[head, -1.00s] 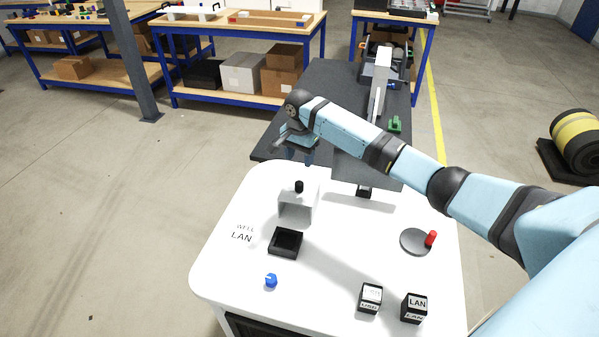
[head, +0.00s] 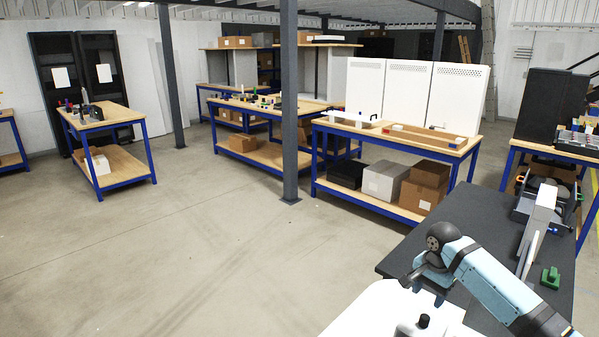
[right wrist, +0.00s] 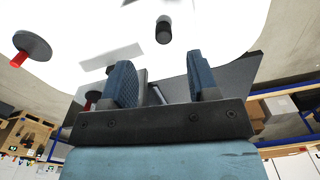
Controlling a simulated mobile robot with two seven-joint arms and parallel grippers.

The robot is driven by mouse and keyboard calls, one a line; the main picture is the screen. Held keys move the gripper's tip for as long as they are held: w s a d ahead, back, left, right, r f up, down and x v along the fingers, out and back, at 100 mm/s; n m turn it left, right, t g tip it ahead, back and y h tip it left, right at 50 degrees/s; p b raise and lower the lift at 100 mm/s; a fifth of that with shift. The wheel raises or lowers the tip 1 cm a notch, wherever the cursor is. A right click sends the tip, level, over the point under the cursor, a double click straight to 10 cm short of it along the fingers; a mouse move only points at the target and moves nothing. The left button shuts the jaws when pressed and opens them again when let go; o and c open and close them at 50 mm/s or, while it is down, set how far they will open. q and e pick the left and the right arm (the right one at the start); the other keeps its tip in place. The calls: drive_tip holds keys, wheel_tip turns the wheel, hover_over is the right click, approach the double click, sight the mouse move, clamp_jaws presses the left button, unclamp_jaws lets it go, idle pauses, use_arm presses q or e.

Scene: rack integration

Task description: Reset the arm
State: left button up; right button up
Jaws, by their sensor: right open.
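My right arm comes in from the lower right in the head view. Its gripper (head: 428,288) hangs over the corner where the white table (head: 365,315) meets the dark table. The right wrist view shows the two blue fingers of this gripper (right wrist: 160,68) spread apart with nothing between them. A black cylindrical knob (right wrist: 163,30) lies beyond the fingertips in that view. The knob also shows at the bottom edge of the head view (head: 424,321), just below the gripper and apart from it. My left gripper is in neither view.
A dark table (head: 485,210) carries a green block (head: 550,278) and a grey upright device (head: 537,225) close to my right arm. A grey disc with a red handle (right wrist: 32,45) shows in the right wrist view. Workbenches stand behind; the left floor is clear.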

drive_tip(key=s+a+f+n+t, duration=0.1)
drive_tip(key=s+a+f+n, duration=0.25)
drive_tip(key=s, duration=0.35)
drive_tip(key=s+a+f+n+y, duration=0.1)
drive_tip(key=s+a+f+n, duration=0.2)
drive_tip(key=s+a, duration=0.3)
drive_tip(key=s+a+f+n+t, duration=0.1)
drive_tip(key=s+a+f+n, duration=0.25)
drive_tip(key=s, duration=0.45)
drive_tip(key=s+d+r+n+t, duration=0.1)
drive_tip(key=s+r+n, duration=0.15)
drive_tip(key=s, duration=0.75)
drive_tip(key=s+d+r+n, duration=0.1)
drive_tip(key=s+r, duration=0.2)
drive_tip(key=s, duration=0.6)
drive_tip(key=w+a+f+t, duration=0.2)
drive_tip(key=f, duration=0.2)
drive_tip(key=w+a+f+t+y, duration=0.1)
drive_tip(key=w+a+f+t, duration=0.1)
drive_tip(key=f+t, duration=0.1)
drive_tip(key=w+a+f+t+y+p, duration=0.1)
drive_tip(key=w+a+f+t, duration=0.1)
drive_tip(key=f, duration=0.4)
drive_tip(key=shift+n+t, duration=0.4)
drive_tip(key=shift+n, duration=0.05)
drive_tip(key=shift+w+a, duration=0.1)
drive_tip(key=shift+w, duration=0.05)
drive_tip(key=shift+c, duration=0.4)
